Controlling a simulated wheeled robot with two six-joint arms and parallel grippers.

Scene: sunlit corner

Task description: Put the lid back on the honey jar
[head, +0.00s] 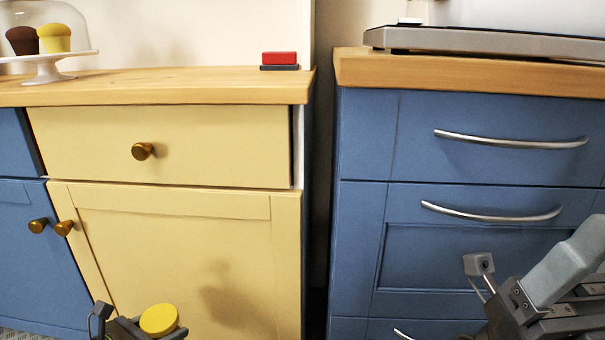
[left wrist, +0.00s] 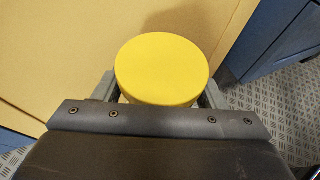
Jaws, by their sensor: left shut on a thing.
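A round yellow lid (head: 159,319) is held in my left gripper (head: 146,325), low in front of the cream cabinet in the head view. The lid also shows in the left wrist view (left wrist: 162,70), flat side toward the camera, with the grey fingers on both sides of it. My left gripper is shut on it. My right arm shows at the lower right of the head view, in front of the blue drawers; whether its gripper is open or shut cannot be made out. No honey jar shows in either view.
A wooden counter (head: 190,88) tops the cream cabinet (head: 190,245). On it stand a glass-domed cake stand (head: 47,65) with cupcakes and a small red block (head: 279,58). Blue drawers (head: 470,150) with metal handles are at right, under a second counter. Checkered floor (left wrist: 265,110) shows.

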